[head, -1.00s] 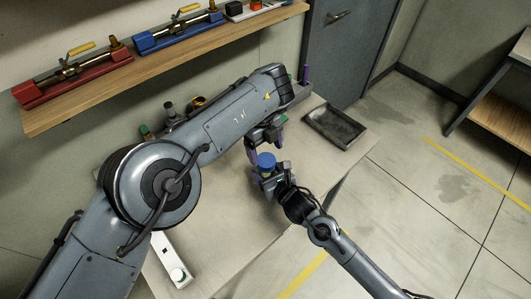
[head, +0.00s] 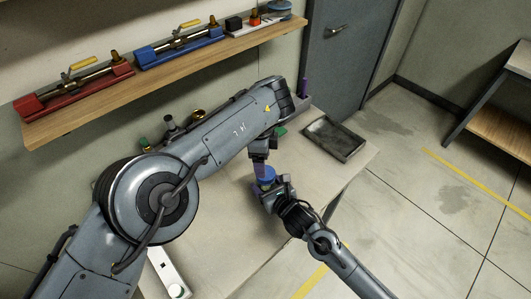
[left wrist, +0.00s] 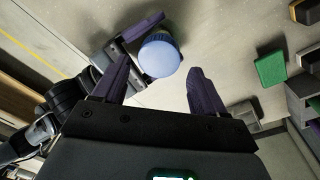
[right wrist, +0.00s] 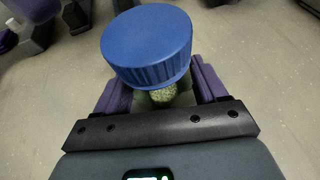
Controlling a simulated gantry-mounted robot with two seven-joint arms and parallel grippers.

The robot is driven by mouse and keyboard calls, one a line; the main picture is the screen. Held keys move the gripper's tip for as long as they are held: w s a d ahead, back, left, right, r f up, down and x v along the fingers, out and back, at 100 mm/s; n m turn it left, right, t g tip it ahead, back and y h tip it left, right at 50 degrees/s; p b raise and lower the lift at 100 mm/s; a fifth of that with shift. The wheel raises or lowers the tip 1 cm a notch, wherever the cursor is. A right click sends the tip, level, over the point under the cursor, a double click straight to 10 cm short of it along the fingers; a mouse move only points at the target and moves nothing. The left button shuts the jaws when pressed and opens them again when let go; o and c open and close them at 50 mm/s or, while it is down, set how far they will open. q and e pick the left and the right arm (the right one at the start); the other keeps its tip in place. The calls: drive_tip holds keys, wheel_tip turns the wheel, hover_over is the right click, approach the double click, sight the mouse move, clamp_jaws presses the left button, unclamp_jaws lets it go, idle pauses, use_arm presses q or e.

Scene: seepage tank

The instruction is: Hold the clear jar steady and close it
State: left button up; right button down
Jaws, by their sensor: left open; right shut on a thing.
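The clear jar (right wrist: 165,95) is upright and has a wide blue lid (head: 266,175) on top. The lid fills the middle of the right wrist view (right wrist: 147,45), with greenish grainy contents showing below it. I cannot tell how tightly the lid sits. My right gripper (head: 273,190) is shut on the jar below the lid. My left gripper (head: 262,165) points down just above the lid. In the left wrist view its purple fingers are open, and the lid (left wrist: 159,55) shows beyond the tips, nearer the left-hand finger. Contact is not visible.
An empty dark tray (head: 335,137) lies at the table's far right corner. A green block (left wrist: 270,68) and other small items stand at the back, partly behind my left arm. A white bar (head: 168,272) lies at the front left. A wooden shelf (head: 85,105) with valves hangs above.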

sight(266, 182)
use_arm(q)
drive_tip(key=n, duration=0.6)
drive_tip(key=shift+a+n, duration=0.15)
drive_tip(key=shift+n, duration=0.25)
drive_tip(key=n, duration=0.5)
drive_tip(key=shift+s+r+y, duration=0.15)
drive_tip(key=shift+r+y, duration=0.2)
drive_tip(key=shift+y, duration=0.05)
drive_tip(key=shift+s+r+n+t, duration=0.1)
drive_tip(key=shift+r+n+t, duration=0.25)
drive_tip(key=shift+n, duration=0.75)
drive_tip(key=shift+s+d+r+n, duration=0.1)
drive_tip(key=shift+d+r+n, duration=0.2)
drive_tip(key=shift+d+r, duration=0.3)
drive_tip(key=shift+r, duration=0.35)
drive_tip(key=shift+f, duration=0.1)
drive_tip(key=shift+f, duration=3.95)
